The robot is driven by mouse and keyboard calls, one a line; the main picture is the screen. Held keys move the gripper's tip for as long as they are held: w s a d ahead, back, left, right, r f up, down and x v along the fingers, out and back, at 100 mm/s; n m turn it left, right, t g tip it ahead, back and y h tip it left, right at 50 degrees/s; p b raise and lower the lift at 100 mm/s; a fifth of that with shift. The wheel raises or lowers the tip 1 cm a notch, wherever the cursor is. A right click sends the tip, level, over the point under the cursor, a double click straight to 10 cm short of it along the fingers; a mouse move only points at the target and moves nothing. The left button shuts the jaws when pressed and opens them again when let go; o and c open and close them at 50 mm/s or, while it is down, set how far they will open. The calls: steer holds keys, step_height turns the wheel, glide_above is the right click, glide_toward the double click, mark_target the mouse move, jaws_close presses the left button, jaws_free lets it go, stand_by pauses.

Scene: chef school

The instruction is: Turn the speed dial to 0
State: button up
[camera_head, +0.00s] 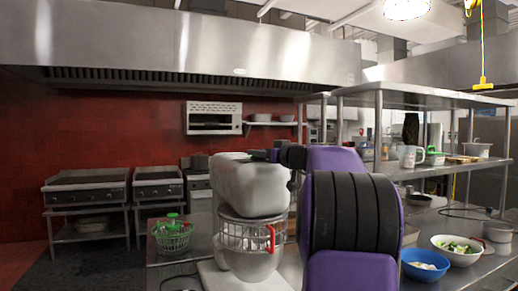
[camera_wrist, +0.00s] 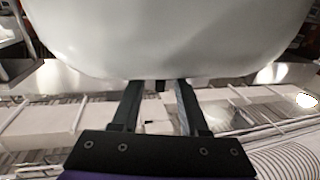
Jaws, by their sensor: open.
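A grey-white stand mixer (camera_head: 250,187) stands on the counter in the middle of the head view. Its bowl (camera_head: 250,265) hangs under a wire guard with a red handle (camera_head: 270,238). The smooth mixer housing also fills the top of the wrist view (camera_wrist: 165,35). My gripper (camera_wrist: 158,90) is open, its two dark fingers reaching up to the housing's edge. A small dark piece (camera_wrist: 160,86) shows between the fingertips; I cannot tell whether it is the speed dial.
To the right are a blue bowl (camera_head: 425,264) and a white bowl of greens (camera_head: 457,249). A metal shelf (camera_head: 440,169) holds a white pitcher (camera_head: 409,156). Stoves line the red wall behind.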

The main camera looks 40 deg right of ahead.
steer(key=shift+w, duration=0.35)
jaws_close()
